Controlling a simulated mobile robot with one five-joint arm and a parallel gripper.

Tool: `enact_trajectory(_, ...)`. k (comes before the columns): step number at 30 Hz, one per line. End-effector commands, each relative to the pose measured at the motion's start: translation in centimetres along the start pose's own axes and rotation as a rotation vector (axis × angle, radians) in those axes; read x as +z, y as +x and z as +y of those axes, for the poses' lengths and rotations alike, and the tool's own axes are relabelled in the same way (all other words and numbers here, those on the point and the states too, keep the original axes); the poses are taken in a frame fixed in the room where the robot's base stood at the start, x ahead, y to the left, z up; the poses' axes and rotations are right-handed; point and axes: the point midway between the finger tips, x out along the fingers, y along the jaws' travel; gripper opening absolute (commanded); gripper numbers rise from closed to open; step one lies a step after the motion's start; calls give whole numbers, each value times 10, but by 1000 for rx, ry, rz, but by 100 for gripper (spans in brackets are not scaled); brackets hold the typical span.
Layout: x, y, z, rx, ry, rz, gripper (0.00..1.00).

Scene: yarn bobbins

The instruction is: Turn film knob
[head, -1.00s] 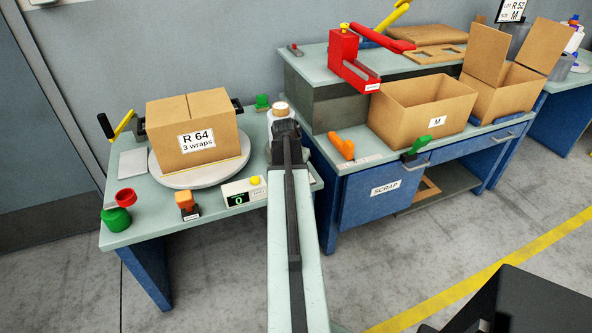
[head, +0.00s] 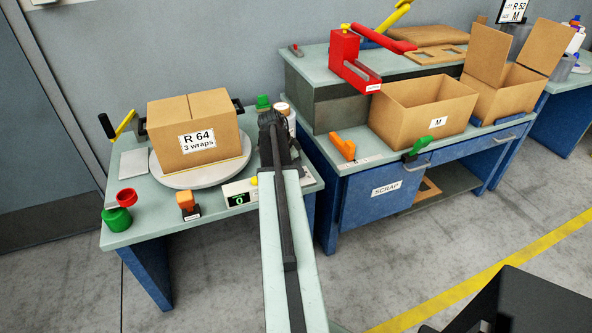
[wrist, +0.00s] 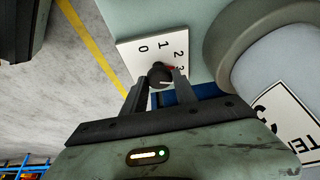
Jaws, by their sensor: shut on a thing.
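The film knob (wrist: 160,74) is a small dark round knob on a white dial plate (wrist: 131,55) marked 0, 1, 2 and 3, in the wrist view. My gripper (wrist: 159,84) is shut on it, one finger on each side. A red mark shows at the knob's edge near the 3; the exact pointer setting is hard to read. In the head view my gripper (head: 273,128) is over the right part of the left bench (head: 160,224), and the knob is hidden behind it.
A box labelled R 64, 3 wraps (head: 190,115) stands on a round turntable (head: 201,177). A counter (head: 238,197) reading 0 sits close left of my arm. A white roll (head: 288,122) stands behind my gripper. The right bench holds open boxes and a red press (head: 347,62).

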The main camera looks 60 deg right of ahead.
Motion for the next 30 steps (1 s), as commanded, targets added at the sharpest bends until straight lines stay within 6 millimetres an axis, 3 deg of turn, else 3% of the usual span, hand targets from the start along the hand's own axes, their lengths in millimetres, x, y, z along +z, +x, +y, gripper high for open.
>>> enact_trajectory(17, 4, -1, -3, 6, 26, -6, 0)
enact_trajectory(18, 4, -1, -3, 5, 25, -6, 40)
enact_trajectory(20, 4, -1, -3, 5, 26, -5, 55)
enact_trajectory(30, 1, -2, -2, 9, 27, -2, 55)
